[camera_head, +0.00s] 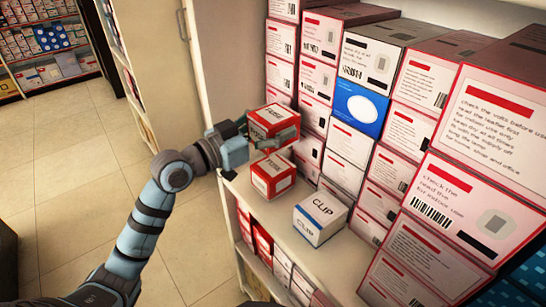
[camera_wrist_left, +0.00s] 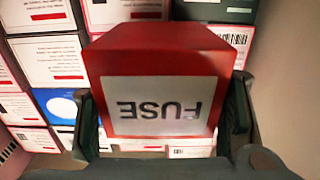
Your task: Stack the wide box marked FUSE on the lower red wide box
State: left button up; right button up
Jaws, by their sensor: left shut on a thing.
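The red and white wide box marked FUSE (camera_head: 272,117) is held by my left gripper (camera_head: 268,136). In the left wrist view the FUSE box (camera_wrist_left: 155,75) sits between the two dark fingers, its white label upside down. The lower red wide box (camera_head: 273,177), also with a white label, stands on the shelf ledge just below the held box in the head view. The lower box is not clearly visible in the left wrist view. My right gripper is not in view.
A white box marked CLIP (camera_head: 321,216) stands on the ledge (camera_head: 300,255), in front and right of the lower red box. Stacked cartons (camera_head: 345,140) form a wall behind, with a blue one (camera_head: 359,107) among them. Open tiled floor (camera_head: 80,200) lies left.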

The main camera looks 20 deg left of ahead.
pick_arm(q)
notch_tip(320, 180, down, 2)
jog(key=shift+f+b, duration=0.2)
jog(key=shift+b, duration=0.2)
notch_tip(320, 180, down, 5)
jog(key=shift+a+r+b, duration=0.1)
jog(key=shift+b, duration=1.1)
jog(key=shift+w, duration=0.1)
jog(key=o, duration=1.2)
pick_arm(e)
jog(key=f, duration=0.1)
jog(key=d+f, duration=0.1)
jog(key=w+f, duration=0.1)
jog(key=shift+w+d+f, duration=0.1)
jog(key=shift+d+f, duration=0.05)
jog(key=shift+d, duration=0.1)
